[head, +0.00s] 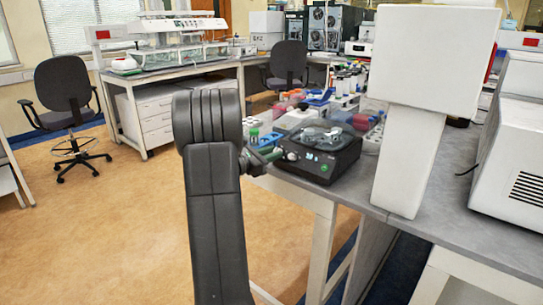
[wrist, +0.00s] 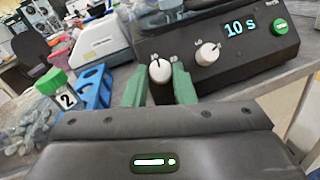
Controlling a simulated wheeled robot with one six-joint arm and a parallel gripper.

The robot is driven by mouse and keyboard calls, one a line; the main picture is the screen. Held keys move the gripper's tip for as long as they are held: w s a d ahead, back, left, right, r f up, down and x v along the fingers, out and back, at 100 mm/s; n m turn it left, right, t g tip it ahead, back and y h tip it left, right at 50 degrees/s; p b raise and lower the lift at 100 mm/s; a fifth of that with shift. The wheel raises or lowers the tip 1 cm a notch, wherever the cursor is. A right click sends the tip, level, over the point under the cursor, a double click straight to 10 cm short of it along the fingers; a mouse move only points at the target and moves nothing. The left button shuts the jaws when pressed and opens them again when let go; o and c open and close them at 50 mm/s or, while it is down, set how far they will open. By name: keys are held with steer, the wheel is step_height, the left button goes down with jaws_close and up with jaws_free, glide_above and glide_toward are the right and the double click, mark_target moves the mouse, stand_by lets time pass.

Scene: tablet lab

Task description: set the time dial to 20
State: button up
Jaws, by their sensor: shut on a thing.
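The black device (head: 325,155) stands near the table's front edge in the head view. In the wrist view its front panel (wrist: 225,75) carries a lit display (wrist: 239,28) reading "10 s", a green button (wrist: 280,26) and two white dials. The left dial (wrist: 160,71) has small numbers above it and a dark mark near its top. The right dial (wrist: 207,54) stands clear of my gripper. My gripper (wrist: 159,84) has its two green fingers on either side of the left dial, shut on it. The small scale numbers are hard to read.
A green-capped vial marked 2 (wrist: 58,88) and a blue rack (wrist: 92,88) lie left of my fingers in the wrist view. A white instrument (wrist: 98,45) stands behind them. A large white machine (head: 512,150) is at the right of the bench.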

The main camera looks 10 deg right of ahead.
steer(key=m+g, duration=0.2)
steer(key=m, duration=0.1)
steer(key=shift+w+a+b, duration=0.1)
steer(key=shift+w+b, duration=0.05)
steer(key=shift+b, duration=0.25)
steer(key=m+g, duration=0.1)
steer(key=m, duration=0.1)
steer(key=m+g, duration=0.1)
steer(key=m, duration=0.1)
steer(key=m+g+p, duration=0.1)
steer(key=m+g, duration=0.1)
steer(key=shift+w+r+m+y, duration=0.25)
steer(key=shift+r+m+y, duration=0.05)
steer(key=shift+m+y, duration=0.1)
steer(key=shift+w+m+g+y+p, duration=0.1)
steer(key=shift+m+g+y+p, duration=0.7)
steer(key=shift+m, duration=0.7)
steer(key=o, duration=1)
steer(key=shift+r, duration=0.1)
steer(key=v, duration=1.3)
steer(key=shift+w+a, duration=0.15)
steer(key=shift+a, duration=0.25)
